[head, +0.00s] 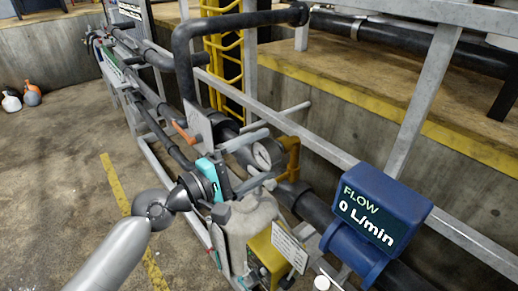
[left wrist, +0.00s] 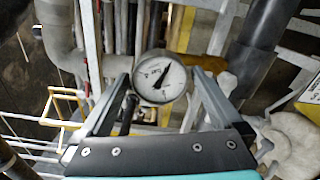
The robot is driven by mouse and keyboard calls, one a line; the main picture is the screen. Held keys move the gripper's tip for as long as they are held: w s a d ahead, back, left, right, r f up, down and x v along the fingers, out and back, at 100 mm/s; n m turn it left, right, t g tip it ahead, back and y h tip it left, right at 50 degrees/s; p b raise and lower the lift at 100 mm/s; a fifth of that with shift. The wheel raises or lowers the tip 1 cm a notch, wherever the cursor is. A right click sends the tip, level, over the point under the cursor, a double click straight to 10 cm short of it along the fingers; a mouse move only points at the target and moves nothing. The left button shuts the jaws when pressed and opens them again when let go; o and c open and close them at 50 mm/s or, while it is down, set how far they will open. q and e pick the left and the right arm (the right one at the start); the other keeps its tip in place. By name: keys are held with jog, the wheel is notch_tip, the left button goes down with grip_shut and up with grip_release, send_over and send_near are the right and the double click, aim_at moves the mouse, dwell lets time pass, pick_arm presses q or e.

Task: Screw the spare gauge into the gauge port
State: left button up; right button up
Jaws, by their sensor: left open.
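A round gauge with a white dial and dark rim (head: 268,153) is by the pipework in the middle of the head view. It also shows in the left wrist view (left wrist: 160,77), face toward the camera, with a dark needle. My left gripper (head: 262,158), with a teal body, reaches in from the left. Its two fingers are open and point at the gauge. In the left wrist view the gauge lies between the fingertips; I cannot tell whether they touch it. The gauge's stem and the gauge port cannot be made out. My right gripper is not in view.
A blue flow meter reading 0 L/min (head: 375,215) sits at the lower right. A yellow pipe piece (head: 291,152) is just beyond the gauge. A yellow box with a white label (head: 270,258) stands below the gripper. Grey rails and dark pipes crowd the area. Open floor is at left.

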pick_arm(q)
jog(key=n+p, duration=0.2)
jog(key=shift+r+n, duration=0.2)
jog(key=shift+n, duration=0.2)
jog(key=shift+f+n+p, duration=0.2)
jog(key=shift+n+p, duration=0.25)
jog(key=shift+n, duration=0.55)
jog(key=n+p, duration=0.2)
jog(key=n, duration=0.1)
jog(key=shift+r+p, duration=0.2)
jog(key=shift+p, duration=0.2)
jog(key=shift+n+p, duration=0.3)
jog(key=shift+n, duration=0.3)
jog(key=shift+f+n, duration=0.2)
jog(key=shift+n, duration=0.6)
jog(key=n, duration=0.4)
jog(key=shift+c, duration=0.2)
